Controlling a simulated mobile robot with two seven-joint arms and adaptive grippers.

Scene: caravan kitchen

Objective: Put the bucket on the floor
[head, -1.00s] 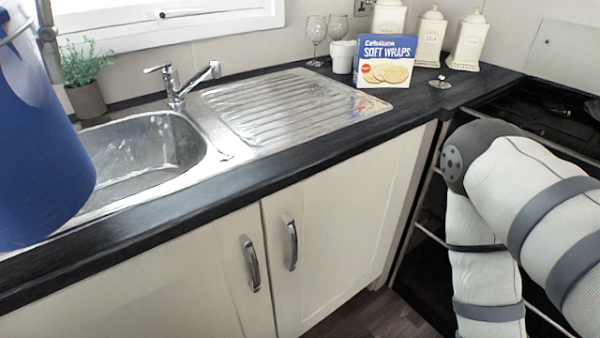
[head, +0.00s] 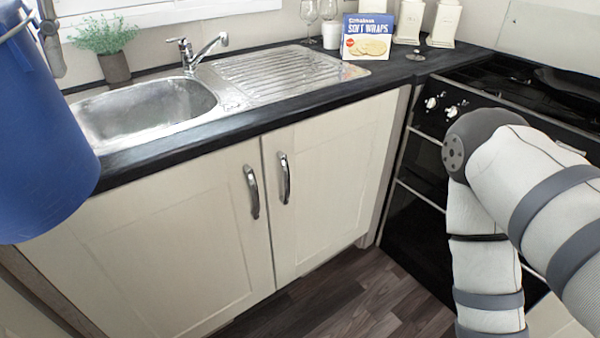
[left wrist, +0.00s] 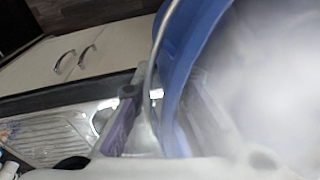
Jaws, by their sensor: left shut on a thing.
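The blue bucket (head: 40,140) hangs in the air at the left edge of the head view, in front of the sink counter and cut off by the frame. Its wire handle (head: 14,27) rises toward my left gripper (head: 50,38), which shows only in part at the top left. The left wrist view shows the handle (left wrist: 153,55) running between the fingers beside the bucket's blue rim (left wrist: 190,50). My left gripper is shut on the handle. The wooden floor (head: 340,300) shows in front of the cabinets. My right gripper is outside the view; only my right arm shows.
Cream cabinet doors (head: 190,220) with metal handles stand under the dark counter. A steel sink (head: 150,110), a potted plant (head: 115,68) and a wraps box (head: 367,37) are on top. A black oven (head: 415,225) is behind my right arm. Bare floor lies low in the middle.

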